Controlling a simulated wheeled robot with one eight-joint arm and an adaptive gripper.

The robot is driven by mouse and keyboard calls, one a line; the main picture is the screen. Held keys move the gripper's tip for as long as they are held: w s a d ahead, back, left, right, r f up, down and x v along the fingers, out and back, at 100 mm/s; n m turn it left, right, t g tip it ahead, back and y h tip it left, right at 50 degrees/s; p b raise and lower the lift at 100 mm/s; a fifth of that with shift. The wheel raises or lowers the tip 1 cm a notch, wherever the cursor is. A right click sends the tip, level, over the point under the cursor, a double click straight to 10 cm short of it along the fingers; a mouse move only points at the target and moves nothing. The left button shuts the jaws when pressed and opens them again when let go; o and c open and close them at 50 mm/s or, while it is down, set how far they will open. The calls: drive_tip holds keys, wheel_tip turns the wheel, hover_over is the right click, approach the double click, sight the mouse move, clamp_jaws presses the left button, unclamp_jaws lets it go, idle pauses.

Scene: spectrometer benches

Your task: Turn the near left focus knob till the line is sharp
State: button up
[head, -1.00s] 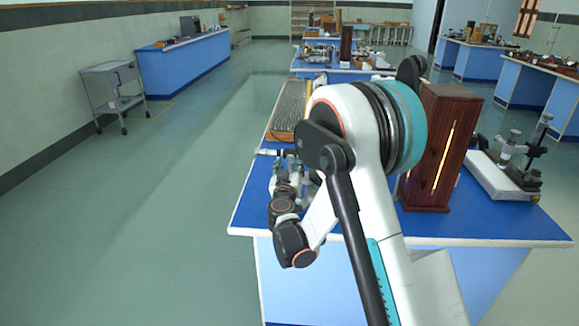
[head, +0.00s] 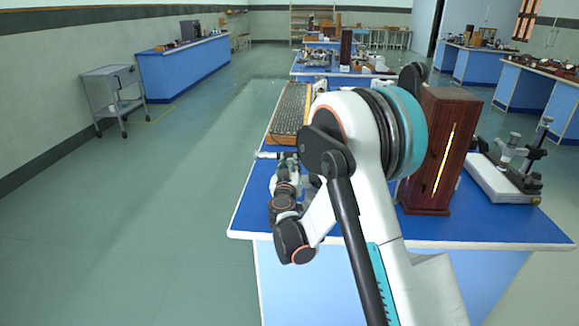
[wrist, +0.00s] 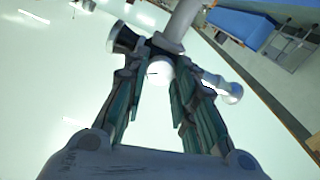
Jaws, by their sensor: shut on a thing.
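In the wrist view a pale round focus knob (wrist: 158,73) sits between the fingertips of my gripper (wrist: 161,66). The gripper is shut on it. A grey instrument tube (wrist: 181,24) runs up behind the knob. A dark flared end piece (wrist: 124,38) is to its left and a silver cylinder (wrist: 222,88) to its right. In the head view my gripper (head: 287,163) is at the left side of the near blue bench (head: 480,228), beside a silver tube end (head: 267,155). My arm hides most of the instrument. I cannot make out the line's sharpness.
A tall dark wooden box (head: 440,150) with a bright vertical slit stands right of my arm. A microscope-like instrument (head: 505,175) is farther right. A long framed grating-like tray (head: 290,112) lies behind my gripper. Open floor is to the left, with a grey trolley (head: 113,98).

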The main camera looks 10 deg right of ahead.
drive_tip(key=shift+n, duration=0.3)
drive_tip(key=n, duration=0.6)
drive_tip(key=shift+a, duration=0.1)
drive_tip(key=n, duration=0.6)
drive_tip(key=shift+f+n, duration=0.1)
drive_tip(key=shift+n, duration=0.3)
drive_tip(key=n, duration=0.3)
drive_tip(key=shift+n, duration=0.3)
drive_tip(key=n, duration=0.3)
drive_tip(key=shift+f+n, duration=0.1)
drive_tip(key=shift+n, duration=0.2)
drive_tip(key=n, duration=0.6)
drive_tip(key=shift+n, duration=0.4)
